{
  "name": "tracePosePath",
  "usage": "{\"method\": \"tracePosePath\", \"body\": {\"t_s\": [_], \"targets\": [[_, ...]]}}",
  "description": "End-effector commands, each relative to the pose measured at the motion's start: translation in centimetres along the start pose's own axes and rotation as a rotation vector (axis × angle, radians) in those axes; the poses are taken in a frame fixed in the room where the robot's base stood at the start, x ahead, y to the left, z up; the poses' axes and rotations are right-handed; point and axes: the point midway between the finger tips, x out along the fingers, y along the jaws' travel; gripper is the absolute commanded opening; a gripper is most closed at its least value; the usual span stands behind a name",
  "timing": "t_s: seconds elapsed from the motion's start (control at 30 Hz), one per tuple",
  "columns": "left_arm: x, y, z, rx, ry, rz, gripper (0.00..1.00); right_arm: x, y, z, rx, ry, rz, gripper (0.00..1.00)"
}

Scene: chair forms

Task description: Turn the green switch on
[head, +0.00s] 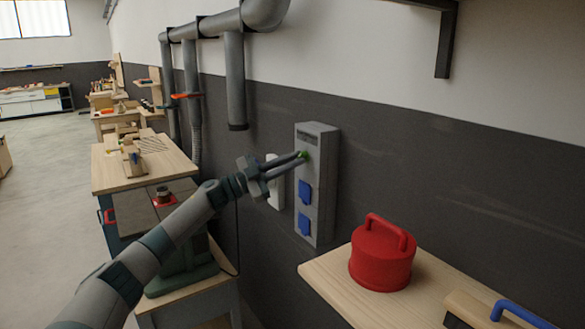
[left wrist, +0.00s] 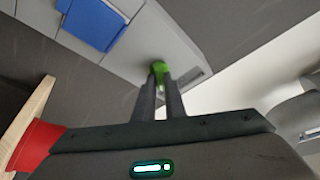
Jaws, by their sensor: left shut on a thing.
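The green switch (head: 304,154) is a small knob on the upper front of a grey wall box (head: 327,180). In the left wrist view the green switch (left wrist: 158,68) sits between the tips of my left gripper's fingers (left wrist: 160,90). My left gripper (head: 301,157) reaches in from the left in the head view, with its fingers shut on the switch. The fingers partly cover the switch, so its exact turn position cannot be told. My right gripper is in neither view.
Two blue socket covers (head: 304,192) are on the box below the switch. A red lidded container (head: 382,254) stands on a wooden worktop (head: 330,282) at the lower right. Grey pipes (head: 235,80) run along the wall. A machine bench (head: 190,290) is below my left arm.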

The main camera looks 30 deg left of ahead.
Motion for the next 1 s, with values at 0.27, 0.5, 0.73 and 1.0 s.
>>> {"method": "tracePosePath", "body": {"t_s": [0.27,0.5,0.73,1.0], "targets": [[0.0,-0.2,0.0,0.246,-0.001,0.101,0.00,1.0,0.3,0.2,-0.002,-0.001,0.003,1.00],[0.1,-0.4,-0.1,0.456,0.000,0.188,0.00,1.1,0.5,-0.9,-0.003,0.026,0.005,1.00],[0.1,-0.5,-0.2,0.645,-0.001,0.268,0.00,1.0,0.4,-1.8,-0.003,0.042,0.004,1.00],[0.1,-0.5,-0.2,0.799,0.000,0.333,0.00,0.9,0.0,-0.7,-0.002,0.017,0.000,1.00]]}}
